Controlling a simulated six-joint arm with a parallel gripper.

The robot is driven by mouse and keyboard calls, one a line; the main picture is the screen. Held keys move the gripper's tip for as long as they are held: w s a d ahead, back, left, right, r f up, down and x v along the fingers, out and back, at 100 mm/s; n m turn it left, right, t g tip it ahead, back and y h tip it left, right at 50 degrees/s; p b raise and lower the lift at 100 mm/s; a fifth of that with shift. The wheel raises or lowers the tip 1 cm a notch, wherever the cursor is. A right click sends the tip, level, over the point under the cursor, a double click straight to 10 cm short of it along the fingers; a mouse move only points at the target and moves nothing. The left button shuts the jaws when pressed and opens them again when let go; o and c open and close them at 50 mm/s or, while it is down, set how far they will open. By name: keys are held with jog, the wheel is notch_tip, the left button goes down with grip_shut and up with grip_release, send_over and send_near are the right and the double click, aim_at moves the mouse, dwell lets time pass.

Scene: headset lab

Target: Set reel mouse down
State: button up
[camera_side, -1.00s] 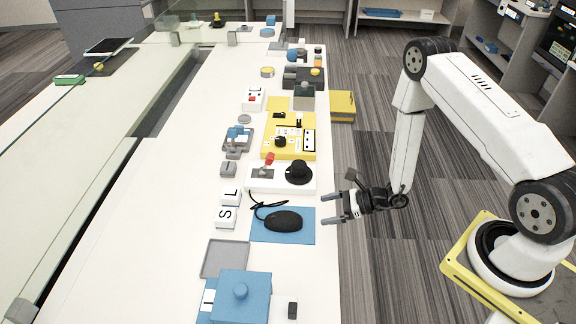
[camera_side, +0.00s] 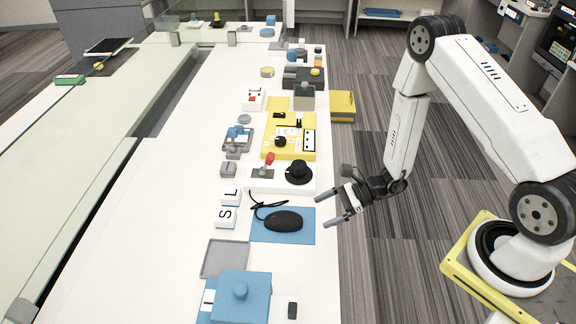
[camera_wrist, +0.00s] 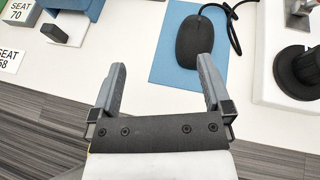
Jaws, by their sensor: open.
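The black mouse (camera_side: 283,221) rests on a blue mat (camera_side: 307,236) near the table's right edge, its cord curling away to the left and back. It also shows in the wrist view (camera_wrist: 194,42), lying on the blue mat (camera_wrist: 166,68) ahead of my gripper. My gripper (camera_side: 328,210) is open and empty. Its fingers point toward the table at the mat's right edge, apart from the mouse. In the wrist view the two fingers (camera_wrist: 161,75) are spread wide, the right one below the mouse in the picture.
A white panel with a black knob (camera_side: 298,172) and red-tipped lever (camera_side: 270,160) stands behind the mat. A blue box (camera_side: 243,296), grey tray (camera_side: 226,258) and small black block (camera_side: 292,310) lie in front. White table surface is free between mat and blue box.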

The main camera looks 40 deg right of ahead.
jog(key=s+a+r+n+g+h, duration=0.2)
jog(key=s+r+n+g+h, duration=0.1)
jog(key=s+r+n+g, duration=0.75)
jog(key=w+d+r+n+t+h, duration=0.3)
jog(key=d+r+n+t+h, duration=0.2)
jog(key=n, duration=0.8)
notch_tip(320, 180, up, 3)
jog(key=t+h, duration=0.1)
jog(key=h, duration=0.2)
jog(key=shift+d+f, duration=0.15)
jog(key=shift+d, duration=0.2)
jog(key=shift+t, duration=0.25)
